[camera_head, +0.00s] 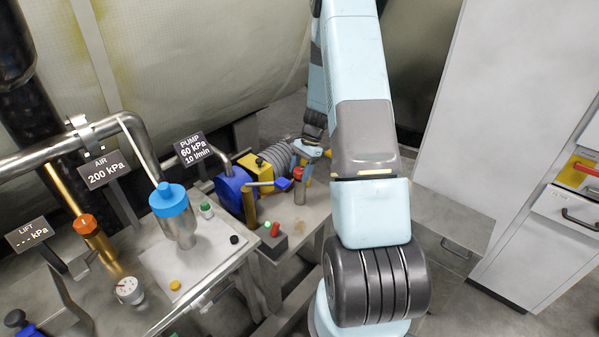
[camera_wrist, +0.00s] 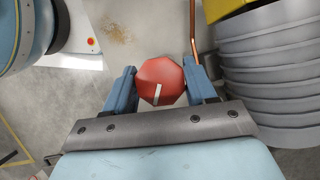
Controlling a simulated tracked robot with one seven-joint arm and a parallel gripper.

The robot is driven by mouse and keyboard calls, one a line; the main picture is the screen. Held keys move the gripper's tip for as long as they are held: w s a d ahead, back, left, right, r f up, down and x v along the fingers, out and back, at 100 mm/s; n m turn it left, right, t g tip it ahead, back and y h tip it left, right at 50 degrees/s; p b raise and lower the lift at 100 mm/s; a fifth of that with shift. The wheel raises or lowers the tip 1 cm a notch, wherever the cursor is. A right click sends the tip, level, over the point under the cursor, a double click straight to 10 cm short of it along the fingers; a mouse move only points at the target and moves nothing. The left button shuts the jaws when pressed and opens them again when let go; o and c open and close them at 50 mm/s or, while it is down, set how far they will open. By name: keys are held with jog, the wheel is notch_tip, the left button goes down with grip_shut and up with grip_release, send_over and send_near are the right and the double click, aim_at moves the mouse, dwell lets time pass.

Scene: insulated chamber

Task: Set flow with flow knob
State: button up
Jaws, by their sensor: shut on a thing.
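The flow knob (camera_wrist: 158,90) is a red, many-sided cap with a white line, seen from above in the wrist view. The line runs nearly up and down there, leaning slightly right at its top. In the head view the red knob (camera_head: 298,173) tops a short metal cylinder. My gripper (camera_wrist: 160,72) has its two blue fingers on either side of the knob and is shut on it. In the head view my gripper (camera_head: 303,168) is small and partly hidden by my arm. The PUMP display (camera_head: 194,149) reads 60 kPa and 10 l/min.
A box with red and green buttons (camera_head: 270,238) sits in front. The AIR display (camera_head: 104,170) reads 200 kPa.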

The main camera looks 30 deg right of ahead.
jog(key=n+g, duration=0.1)
jog(key=n, duration=0.2)
jog(key=n+g+h, duration=0.1)
jog(key=n, duration=0.2)
jog(key=shift+s+a+n, duration=0.1)
jog(key=shift+s+n, duration=0.05)
jog(key=shift+n, duration=0.15)
jog(key=n+h, duration=0.1)
jog(key=n, duration=0.1)
jog(key=n+g+h, duration=0.1)
jog(key=n, duration=0.2)
jog(key=shift+f, duration=0.1)
jog(key=n+h, duration=0.1)
jog(key=n, duration=0.2)
jog(key=n+h, duration=0.1)
jog(key=n, duration=0.2)
jog(key=shift+n+h, duration=0.3)
jog(key=n+h, duration=0.1)
jog(key=n, duration=0.4)
jog(key=shift+n+t+h, duration=0.3)
jog(key=shift+t+h, duration=0.1)
jog(key=o, duration=1)
jog(key=shift+c, duration=0.2)
